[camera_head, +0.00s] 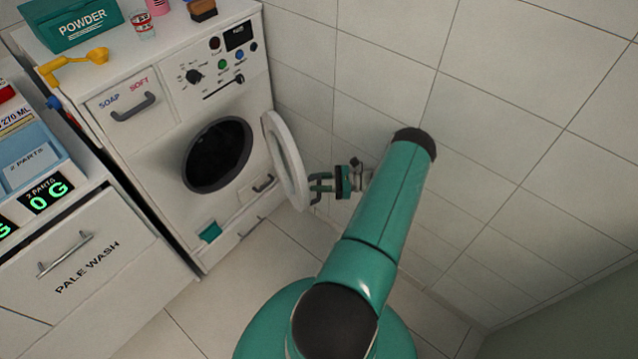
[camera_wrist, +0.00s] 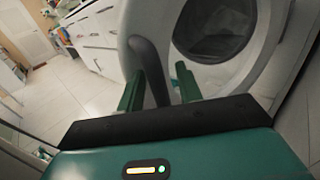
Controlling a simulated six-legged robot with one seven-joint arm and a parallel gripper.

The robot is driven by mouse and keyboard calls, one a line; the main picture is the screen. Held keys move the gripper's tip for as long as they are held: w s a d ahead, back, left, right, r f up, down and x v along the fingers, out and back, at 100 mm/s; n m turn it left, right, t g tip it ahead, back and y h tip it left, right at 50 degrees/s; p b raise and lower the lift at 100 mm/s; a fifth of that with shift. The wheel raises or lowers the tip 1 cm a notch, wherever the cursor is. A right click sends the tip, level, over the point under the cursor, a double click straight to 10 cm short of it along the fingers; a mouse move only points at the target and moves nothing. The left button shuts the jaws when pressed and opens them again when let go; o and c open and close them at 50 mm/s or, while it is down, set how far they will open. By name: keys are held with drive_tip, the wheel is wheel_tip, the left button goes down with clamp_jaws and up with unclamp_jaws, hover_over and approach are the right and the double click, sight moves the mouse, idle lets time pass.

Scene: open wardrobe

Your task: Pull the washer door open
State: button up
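The white washer (camera_head: 180,150) stands at the upper left with its dark round opening (camera_head: 217,155) uncovered. Its round door (camera_head: 273,137) is swung far out to the right, nearly edge-on in the head view. In the wrist view the door's pale ring (camera_wrist: 240,72) and dark window fill the upper right. My gripper (camera_head: 318,188) is at the door's outer side. In the wrist view its green fingers (camera_wrist: 158,85) stand apart on either side of the dark curved door handle (camera_wrist: 147,62). The handle is closer to the left finger, with a gap towards the right one.
A tiled wall (camera_head: 400,60) stands close to the right of the door and my arm. A soap drawer (camera_head: 130,105), a powder box (camera_head: 75,22) and a yellow scoop (camera_head: 75,64) are on the washer. A pale wash cabinet (camera_head: 80,265) stands at left. The floor (camera_head: 225,290) in front is clear.

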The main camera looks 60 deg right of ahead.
sight(320, 176)
wheel_tip(320, 176, up, 4)
drive_tip(key=shift+s+a, duration=0.15)
drive_tip(key=s+a+r, duration=0.8)
drive_tip(key=a+r, duration=0.1)
drive_tip(key=a, duration=0.1)
drive_tip(key=shift+s+a, duration=0.2)
drive_tip(key=shift+a, duration=0.15)
